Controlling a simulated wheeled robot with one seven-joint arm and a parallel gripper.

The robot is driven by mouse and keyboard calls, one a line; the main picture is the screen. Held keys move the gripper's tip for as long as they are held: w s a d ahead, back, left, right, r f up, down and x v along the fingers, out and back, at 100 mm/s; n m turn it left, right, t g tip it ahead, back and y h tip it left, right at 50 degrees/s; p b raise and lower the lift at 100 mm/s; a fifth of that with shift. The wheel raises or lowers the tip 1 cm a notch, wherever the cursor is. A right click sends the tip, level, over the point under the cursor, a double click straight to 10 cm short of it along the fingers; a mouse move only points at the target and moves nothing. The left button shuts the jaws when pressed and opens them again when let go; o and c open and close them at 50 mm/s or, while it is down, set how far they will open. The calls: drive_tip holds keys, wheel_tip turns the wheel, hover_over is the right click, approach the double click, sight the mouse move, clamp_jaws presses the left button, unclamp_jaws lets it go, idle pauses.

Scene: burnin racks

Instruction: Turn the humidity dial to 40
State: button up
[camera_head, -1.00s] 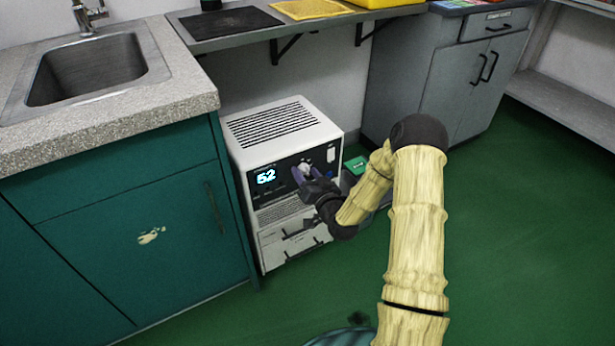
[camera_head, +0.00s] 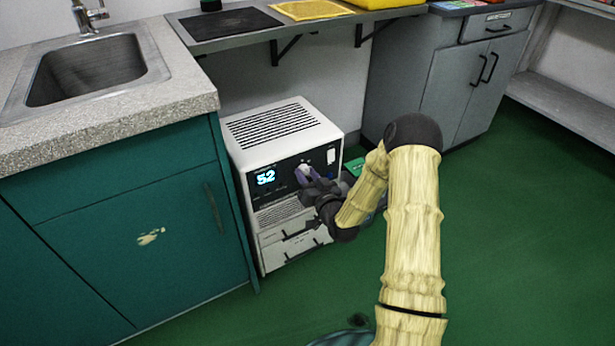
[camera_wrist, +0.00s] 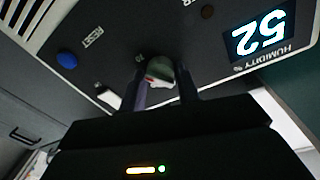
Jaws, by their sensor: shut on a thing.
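The white machine (camera_head: 283,132) stands on the floor under the shelf, and its dark front panel carries a lit display (camera_head: 265,177) reading 52. In the wrist view the display (camera_wrist: 259,34) appears upside down beside the label "HUMIDITY %". The pale humidity dial (camera_wrist: 160,71) sits on the panel between my fingers; in the head view the dial (camera_head: 305,169) is partly covered. My gripper (camera_head: 309,176) is shut on the dial, with a finger on each side of it in the wrist view (camera_wrist: 162,84). The dial's pointer and scale are mostly hidden.
A blue button (camera_wrist: 67,60) marked RESET and a white switch (camera_wrist: 108,97) are near the dial. A teal cabinet (camera_head: 130,220) with a sink stands close on the left. A grey cabinet (camera_head: 450,80) is behind. Green floor (camera_head: 530,230) is clear on the right.

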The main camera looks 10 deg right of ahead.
drive_tip(key=n+b, duration=0.3)
drive_tip(key=n, duration=0.4)
drive_tip(key=n+y+b, duration=0.1)
drive_tip(key=n+b, duration=0.2)
drive_tip(key=n, duration=0.5)
drive_tip(key=n+y+b, duration=0.1)
drive_tip(key=n+b, duration=0.3)
drive_tip(key=n, duration=0.4)
drive_tip(key=shift+d+f, duration=0.15)
drive_tip(key=shift+f, duration=0.15)
drive_tip(key=n+b, duration=0.2)
drive_tip(key=n, duration=0.5)
drive_tip(key=shift+d+r+g, duration=0.1)
drive_tip(key=shift+g, duration=0.2)
drive_tip(key=o, duration=0.9)
drive_tip(key=shift+r, duration=0.1)
drive_tip(key=shift+o, duration=0.2)
